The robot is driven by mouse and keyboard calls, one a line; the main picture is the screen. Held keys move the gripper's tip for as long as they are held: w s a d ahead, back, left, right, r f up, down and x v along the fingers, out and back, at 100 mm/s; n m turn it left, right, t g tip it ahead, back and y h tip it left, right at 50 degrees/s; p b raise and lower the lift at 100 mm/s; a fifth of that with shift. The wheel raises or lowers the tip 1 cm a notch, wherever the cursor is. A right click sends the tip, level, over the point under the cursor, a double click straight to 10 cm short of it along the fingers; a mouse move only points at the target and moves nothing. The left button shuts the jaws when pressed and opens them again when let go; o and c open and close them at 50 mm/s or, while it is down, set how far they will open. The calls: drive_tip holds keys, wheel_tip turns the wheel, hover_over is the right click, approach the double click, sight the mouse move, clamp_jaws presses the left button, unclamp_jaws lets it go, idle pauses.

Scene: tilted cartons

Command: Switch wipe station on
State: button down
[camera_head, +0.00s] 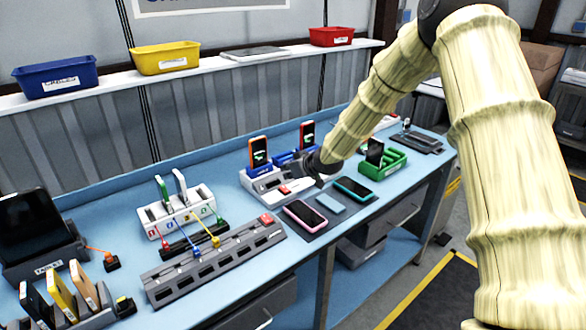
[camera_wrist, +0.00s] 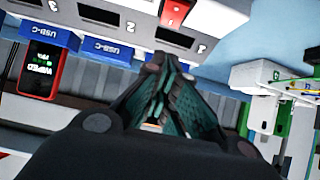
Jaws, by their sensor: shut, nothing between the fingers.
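The wipe station (camera_head: 256,190) is a long white unit on the blue bench, with blue cradles behind it. In the wrist view its face (camera_wrist: 133,26) has dark numbered windows and blue USB-C cradles (camera_wrist: 118,50). A red switch (camera_head: 285,190) sits on its front; it also shows at the top of the wrist view (camera_wrist: 173,13). I cannot tell its position. An orange phone (camera_head: 258,151) and a red phone (camera_head: 307,134) stand in cradles; the red one reads WIPED in the wrist view (camera_wrist: 40,76). My gripper (camera_head: 317,178) is shut and empty, over the station beside the switch; contact is unclear.
A green tray (camera_head: 384,166) is to the right. A white rack (camera_head: 178,212) and a grey slotted strip (camera_head: 215,262) stand left.

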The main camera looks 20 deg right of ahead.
sight(282, 186)
drive_tip(key=shift+w+a+f+p, duration=0.1)
drive_tip(key=shift+w+f+p, duration=0.2)
drive_tip(key=shift+f, duration=0.35)
drive_tip(key=shift+w+a+f+p, duration=0.1)
drive_tip(key=shift+w+f+p, duration=0.15)
drive_tip(key=shift+f, duration=0.35)
drive_tip(key=shift+w+f, duration=0.2)
drive_tip(key=shift+f, duration=0.9)
drive_tip(key=shift+w+a+f, duration=0.15)
drive_tip(key=shift+w+f, duration=0.05)
drive_tip(key=shift+f, duration=0.2)
drive_tip(key=shift+r, duration=0.15)
drive_tip(key=shift+s, duration=0.1)
drive_tip(key=shift+s+d+f, duration=0.15)
drive_tip(key=shift+s, duration=0.25)
drive_tip(key=shift+s+d+f, duration=0.1)
drive_tip(key=shift+s+f, duration=0.05)
drive_tip(key=shift+s, duration=0.2)
